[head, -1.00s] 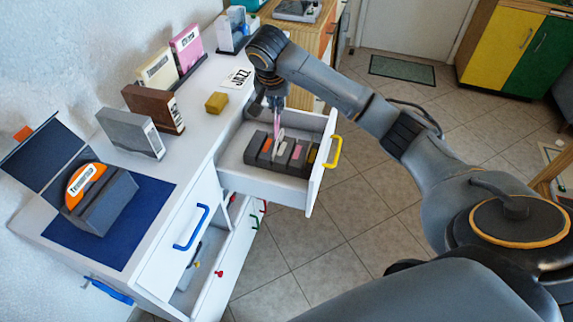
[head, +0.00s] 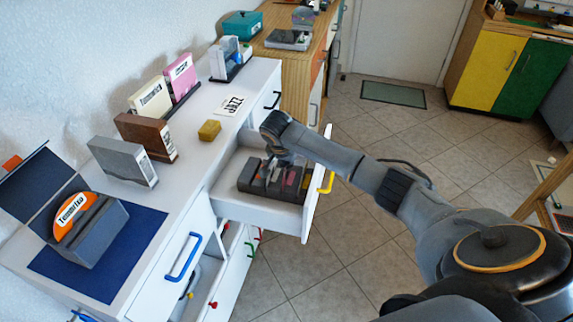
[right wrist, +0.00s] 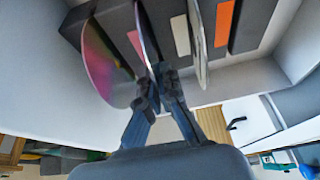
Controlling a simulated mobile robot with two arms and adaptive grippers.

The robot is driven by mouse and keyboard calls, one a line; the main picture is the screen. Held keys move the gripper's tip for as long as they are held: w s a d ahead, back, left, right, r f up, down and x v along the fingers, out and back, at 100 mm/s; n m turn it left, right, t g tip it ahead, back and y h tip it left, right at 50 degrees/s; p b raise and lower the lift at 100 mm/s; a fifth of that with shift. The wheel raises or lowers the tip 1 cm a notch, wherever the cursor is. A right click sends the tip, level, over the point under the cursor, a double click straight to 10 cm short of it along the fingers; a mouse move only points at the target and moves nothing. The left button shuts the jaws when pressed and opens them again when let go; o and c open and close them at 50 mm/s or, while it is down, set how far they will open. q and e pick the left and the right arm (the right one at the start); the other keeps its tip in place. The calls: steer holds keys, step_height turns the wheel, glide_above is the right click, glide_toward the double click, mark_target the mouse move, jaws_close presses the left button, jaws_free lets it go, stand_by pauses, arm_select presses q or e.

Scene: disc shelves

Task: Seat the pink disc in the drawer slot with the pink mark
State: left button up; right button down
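The open drawer (head: 262,214) holds a dark slotted rack (head: 246,184) with orange, white, pink and yellow marks. My right gripper (head: 273,160) is down at the rack and hides part of it. In the right wrist view the gripper (right wrist: 160,82) has its fingertips close together on the lower edge of a thin disc seen nearly edge-on (right wrist: 149,38), apparently the pink disc. This disc is beside the pink mark (right wrist: 135,42); its seating is hidden. A disc with a pink-green sheen (right wrist: 104,68) stands to its left, a pale disc (right wrist: 198,40) to its right. My left gripper is out of view.
The drawer front with a yellow handle (head: 327,182) stands close to my right arm. On the counter are a yellow block (head: 209,130), a JAZZ card (head: 232,105), several upright cases and a grey holder (head: 92,240) with an orange disc (head: 76,216).

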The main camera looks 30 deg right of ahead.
steer(key=shift+f, duration=0.1)
steer(key=c, duration=1.5)
jaws_free()
steer(key=v, duration=1.2)
steer(key=shift+p, duration=0.4)
